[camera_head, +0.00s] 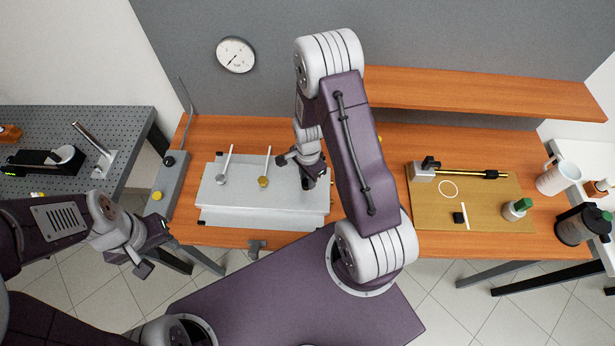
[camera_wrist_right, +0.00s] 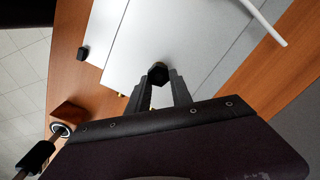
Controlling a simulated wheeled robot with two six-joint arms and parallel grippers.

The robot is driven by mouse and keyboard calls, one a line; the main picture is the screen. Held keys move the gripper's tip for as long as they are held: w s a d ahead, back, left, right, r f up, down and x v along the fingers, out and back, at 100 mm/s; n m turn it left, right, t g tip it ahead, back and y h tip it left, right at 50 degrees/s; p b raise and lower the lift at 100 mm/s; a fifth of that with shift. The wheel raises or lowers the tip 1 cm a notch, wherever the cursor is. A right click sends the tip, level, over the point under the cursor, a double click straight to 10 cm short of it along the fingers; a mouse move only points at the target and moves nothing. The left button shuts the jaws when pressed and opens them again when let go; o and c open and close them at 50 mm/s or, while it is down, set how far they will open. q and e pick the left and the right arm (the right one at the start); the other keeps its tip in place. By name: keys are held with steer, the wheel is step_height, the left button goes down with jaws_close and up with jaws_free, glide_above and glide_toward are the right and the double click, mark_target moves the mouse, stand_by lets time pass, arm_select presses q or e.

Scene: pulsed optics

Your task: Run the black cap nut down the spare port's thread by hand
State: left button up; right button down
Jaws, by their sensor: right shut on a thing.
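The black cap nut (camera_wrist_right: 157,74) is between my right gripper's fingertips (camera_wrist_right: 158,88) in the right wrist view. A little brass shows at its far edge, over the pale metal box (camera_wrist_right: 127,45). The fingers hide most of what lies under the nut, so I cannot tell how far it sits on a thread. In the head view my right gripper (camera_head: 307,180) is at the right end of the box (camera_head: 260,207), and the nut is not clear there. My left gripper (camera_head: 152,248) is open and empty, in front of the table's left edge.
Two pale rods rise from the box's grey fitting (camera_head: 221,179) and brass fitting (camera_head: 263,182). A grey rail with a yellow knob (camera_head: 157,195) stands left. A tan mat (camera_head: 430,215) with a green-capped bottle (camera_head: 516,209) lies right. A shelf (camera_head: 480,95) hangs behind.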

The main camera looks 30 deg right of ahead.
steer(key=shift+s+m, duration=0.1)
steer(key=shift+m, duration=0.9)
steer(key=m, duration=0.4)
steer(key=shift+m, duration=0.3)
